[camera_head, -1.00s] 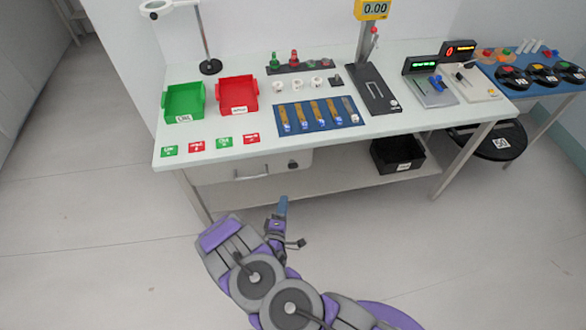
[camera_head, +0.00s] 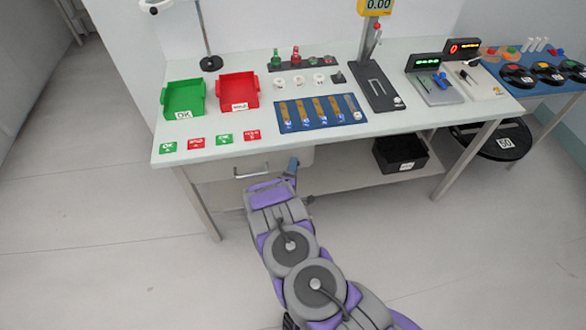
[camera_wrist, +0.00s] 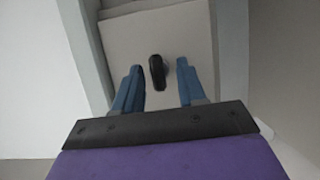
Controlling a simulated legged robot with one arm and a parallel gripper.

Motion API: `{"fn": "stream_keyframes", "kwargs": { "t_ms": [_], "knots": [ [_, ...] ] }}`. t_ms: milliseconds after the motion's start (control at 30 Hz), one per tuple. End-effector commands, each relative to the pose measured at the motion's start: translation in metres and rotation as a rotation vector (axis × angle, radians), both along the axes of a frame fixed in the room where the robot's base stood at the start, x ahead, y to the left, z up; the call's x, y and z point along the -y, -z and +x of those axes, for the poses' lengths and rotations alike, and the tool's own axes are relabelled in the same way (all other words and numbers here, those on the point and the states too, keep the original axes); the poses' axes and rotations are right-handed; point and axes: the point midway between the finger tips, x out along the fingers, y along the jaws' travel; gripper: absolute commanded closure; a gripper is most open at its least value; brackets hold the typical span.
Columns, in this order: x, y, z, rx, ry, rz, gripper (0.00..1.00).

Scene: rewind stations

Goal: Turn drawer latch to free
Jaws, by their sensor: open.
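The drawer (camera_head: 222,170) is a pale front under the left part of the workbench, with a metal bar handle. In the wrist view its latch is a black oblong knob (camera_wrist: 157,72), standing nearly upright with a slight tilt. My gripper (camera_wrist: 154,84) is open, with one blue finger to the left of the latch and one to the right. Clear gaps show between the latch and both fingers. In the head view my gripper (camera_head: 292,166) is at the drawer front and hides the latch. How deep the fingertips reach around the latch I cannot tell.
The white workbench (camera_head: 215,152) overhangs the drawer. A black bin (camera_head: 402,165) stands on the lower shelf to the right. A green tray (camera_head: 184,114) and a red tray (camera_head: 240,108) sit on top. The floor in front is clear.

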Motion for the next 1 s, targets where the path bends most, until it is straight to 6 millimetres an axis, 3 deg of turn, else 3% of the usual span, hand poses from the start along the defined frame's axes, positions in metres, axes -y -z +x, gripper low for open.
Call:
{"fn": "stream_keyframes", "kwargs": {
  "t_ms": [333,733,1000],
  "knots": [
    [0.0008,-0.0001,0.003,0.0,0.0,-0.001,0.61],
    [0.001,0.0009,0.0028,-0.002,0.0,-0.002,0.99],
    [0.0013,0.0014,0.0027,-0.009,0.001,0.014,1.0]
  ]
}}
